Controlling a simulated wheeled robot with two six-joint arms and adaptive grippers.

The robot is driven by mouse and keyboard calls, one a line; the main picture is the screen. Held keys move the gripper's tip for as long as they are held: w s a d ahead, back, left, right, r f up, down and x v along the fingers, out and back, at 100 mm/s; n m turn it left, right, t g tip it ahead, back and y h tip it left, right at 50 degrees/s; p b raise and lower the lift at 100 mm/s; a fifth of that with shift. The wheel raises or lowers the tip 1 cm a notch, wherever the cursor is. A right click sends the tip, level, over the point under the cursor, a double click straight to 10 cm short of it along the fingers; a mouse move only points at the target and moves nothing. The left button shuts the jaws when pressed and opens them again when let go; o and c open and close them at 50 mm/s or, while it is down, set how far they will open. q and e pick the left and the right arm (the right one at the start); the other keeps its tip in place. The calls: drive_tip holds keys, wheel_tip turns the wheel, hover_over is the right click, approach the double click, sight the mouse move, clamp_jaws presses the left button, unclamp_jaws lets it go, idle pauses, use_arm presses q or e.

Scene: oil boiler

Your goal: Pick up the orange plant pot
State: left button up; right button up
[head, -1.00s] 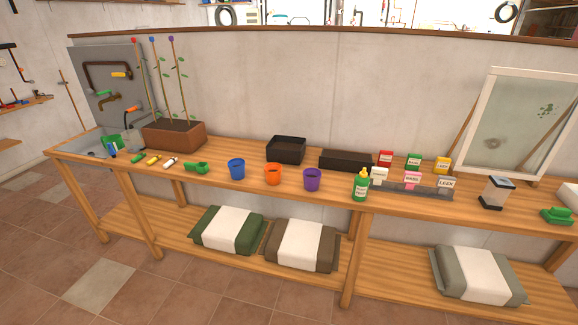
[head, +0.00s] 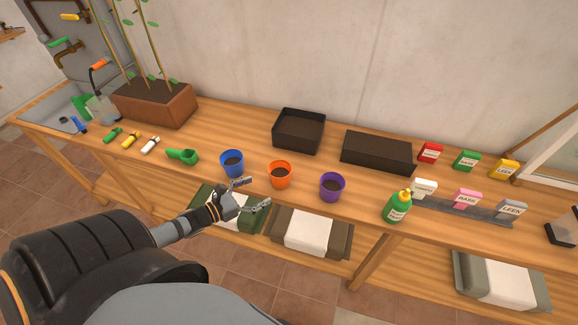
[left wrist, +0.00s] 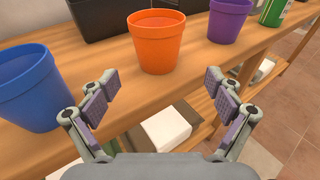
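In the left wrist view, the orange pot (left wrist: 155,42) is straight ahead, beyond the spread, empty fingers of my left gripper (left wrist: 158,92). My right gripper is not in view.
The blue pot (left wrist: 32,88) is close to the left finger and the purple pot (left wrist: 228,19) is beyond the right one. Black trays (head: 299,131) stand behind. A green bottle (head: 397,207) is to the right. Bags (head: 312,232) lie on the lower shelf.

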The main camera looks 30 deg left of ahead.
sight(273, 183)
use_arm(q)
drive_tip(key=b+x, duration=0.1)
drive_tip(key=x, duration=0.1)
drive_tip(key=b+x, duration=0.2)
drive_tip(key=shift+d+f, duration=0.1)
drive_tip(key=shift+f, duration=0.15)
drive_tip(key=shift+w+b, duration=0.35)
drive_tip(key=shift+w, duration=0.25)
drive_tip(key=b+x, duration=0.2)
drive_tip(key=b, duration=0.1)
drive_tip(key=shift+w+d+f, duration=0.1)
drive_tip(key=shift+f, duration=0.15)
drive_tip(key=shift+w+d+r, duration=0.15)
drive_tip(key=shift+w+d, duration=0.05)
drive_tip(key=shift+w, duration=0.95)
drive_tip(key=shift+d+r, duration=0.1)
drive_tip(key=shift+d, duration=0.05)
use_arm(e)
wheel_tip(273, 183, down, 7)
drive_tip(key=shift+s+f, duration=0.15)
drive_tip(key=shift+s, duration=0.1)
use_arm(q)
drive_tip(key=shift+c, duration=0.2)
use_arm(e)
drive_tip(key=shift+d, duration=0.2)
use_arm(q)
drive_tip(key=c, duration=1.4)
